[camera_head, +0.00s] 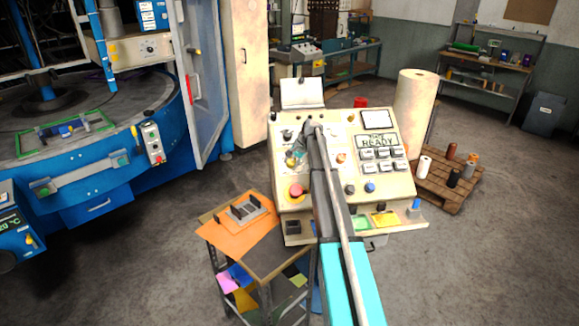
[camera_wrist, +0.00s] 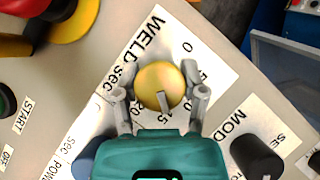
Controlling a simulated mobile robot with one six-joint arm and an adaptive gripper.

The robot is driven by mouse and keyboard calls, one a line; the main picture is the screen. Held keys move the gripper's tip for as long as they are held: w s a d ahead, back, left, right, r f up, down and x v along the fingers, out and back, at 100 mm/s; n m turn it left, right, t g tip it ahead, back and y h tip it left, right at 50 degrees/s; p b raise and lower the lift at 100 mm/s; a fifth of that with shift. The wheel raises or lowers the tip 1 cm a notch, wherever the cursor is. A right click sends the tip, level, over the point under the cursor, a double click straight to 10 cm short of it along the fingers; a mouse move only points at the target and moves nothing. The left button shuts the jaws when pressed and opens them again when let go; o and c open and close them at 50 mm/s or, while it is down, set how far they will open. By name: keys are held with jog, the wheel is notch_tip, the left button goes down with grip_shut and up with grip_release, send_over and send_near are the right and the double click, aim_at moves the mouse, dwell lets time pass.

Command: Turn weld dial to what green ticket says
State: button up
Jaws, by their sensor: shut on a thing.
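The weld dial (camera_wrist: 159,82) is a round brass-yellow knob under the label "WELD sec" in the wrist view. Its raised grey pointer faces the bottom of the picture, near the printed 15. My gripper (camera_wrist: 160,92) is shut on the dial, one finger at each side. Part of the scale is hidden by the fingers and the teal gripper body. In the head view my gripper (camera_head: 297,151) reaches the left part of the cream control panel (camera_head: 331,197), and the dial is mostly covered. A green card (camera_head: 361,222) lies on the panel's front ledge; its writing is too small to read.
A black MODE knob (camera_wrist: 257,158) sits right of the dial. A red emergency button (camera_head: 296,191) is below it in the head view. The panel display (camera_head: 377,141) reads READY. A cart with an orange sheet (camera_head: 229,236) stands at the panel's left front.

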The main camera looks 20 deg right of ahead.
jog(key=shift+d+m+t+b, duration=0.2)
jog(key=shift+m+t+b, duration=0.15)
jog(key=shift+m+t, duration=0.45)
jog(key=o, duration=1.1)
jog(key=shift+d+y, duration=0.1)
jog(key=shift+y, duration=0.2)
jog(key=shift+o, duration=0.2)
jog(key=shift+a, duration=0.2)
